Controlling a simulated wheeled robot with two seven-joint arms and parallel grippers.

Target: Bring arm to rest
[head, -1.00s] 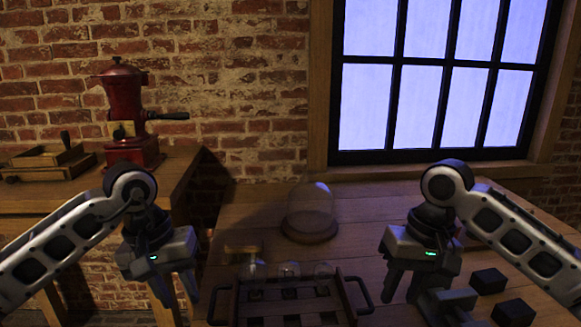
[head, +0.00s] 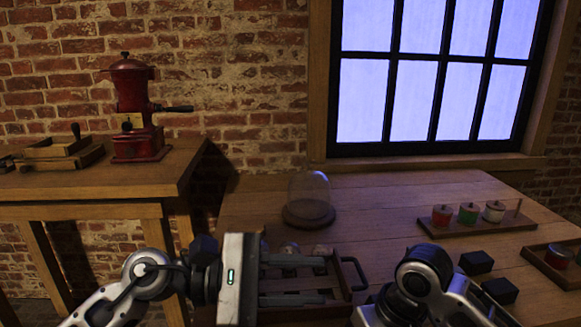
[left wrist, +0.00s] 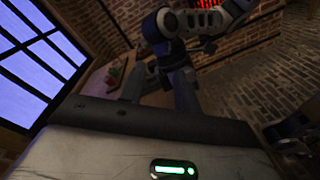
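My left gripper (head: 322,280) is in the lower middle of the head view, turned sideways with its fingers pointing right. Its two fingers are apart with nothing seen between them, over the crate (head: 350,295) with dark handles. The left wrist view also shows its fingers (left wrist: 158,88) spread, with an arm of mine behind them. My right arm is folded at the bottom right of the head view, right of the crate. Its gripper fingers are cut off by the lower edge or hidden.
A glass dome (head: 309,196) stands behind the crate. A rack (head: 480,225) holds red, green and white jars. Black blocks (head: 476,263) and a tray (head: 537,262) with a jar lie at the right. A red grinder (head: 136,110) stands on the left table.

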